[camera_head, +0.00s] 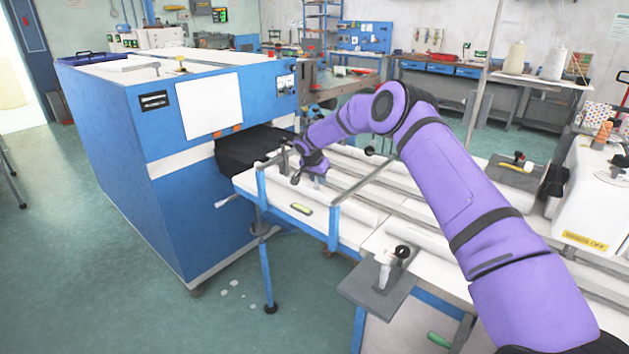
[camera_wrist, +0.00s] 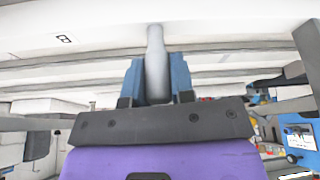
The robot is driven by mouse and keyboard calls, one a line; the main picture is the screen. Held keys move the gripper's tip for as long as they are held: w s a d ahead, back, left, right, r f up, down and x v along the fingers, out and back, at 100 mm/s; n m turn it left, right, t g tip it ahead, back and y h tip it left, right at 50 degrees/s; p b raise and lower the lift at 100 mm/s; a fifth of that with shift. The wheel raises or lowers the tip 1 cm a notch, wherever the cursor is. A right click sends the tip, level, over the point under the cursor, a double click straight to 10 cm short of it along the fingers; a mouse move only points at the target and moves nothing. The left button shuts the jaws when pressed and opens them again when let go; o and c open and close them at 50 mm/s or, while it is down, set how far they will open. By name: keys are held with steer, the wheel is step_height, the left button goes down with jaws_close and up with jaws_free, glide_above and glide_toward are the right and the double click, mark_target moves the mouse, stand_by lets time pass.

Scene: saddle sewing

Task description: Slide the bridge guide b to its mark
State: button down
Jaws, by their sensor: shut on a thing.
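My gripper (camera_wrist: 155,80) is shut on a pale grey, rounded handle (camera_wrist: 155,45), which stands between its two blue fingers in the wrist view. In the head view my gripper (camera_head: 297,172) is low over the white table, between two grey cross bars on blue posts. The nearer bar (camera_head: 364,182) and the farther bar (camera_head: 268,163) look like bridge guides; I cannot tell which is b. How the handle joins either one is hidden by my wrist. A small black-outlined mark (camera_wrist: 64,39) shows on a white surface in the wrist view.
A large blue and white machine (camera_head: 190,140) with a dark opening stands left of the table. Long white rails run along the table (camera_head: 277,192). A black-knobbed clamp (camera_head: 388,262) stands on a grey plate nearer me.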

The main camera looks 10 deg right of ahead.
steer(key=w+d, duration=0.2)
steer(key=d, duration=0.1)
steer(key=shift+w+r, duration=0.1)
steer(key=c, duration=1)
jaws_free()
steer(key=v, duration=1)
steer(key=shift+a+r, duration=0.15)
steer(key=shift+r, duration=0.2)
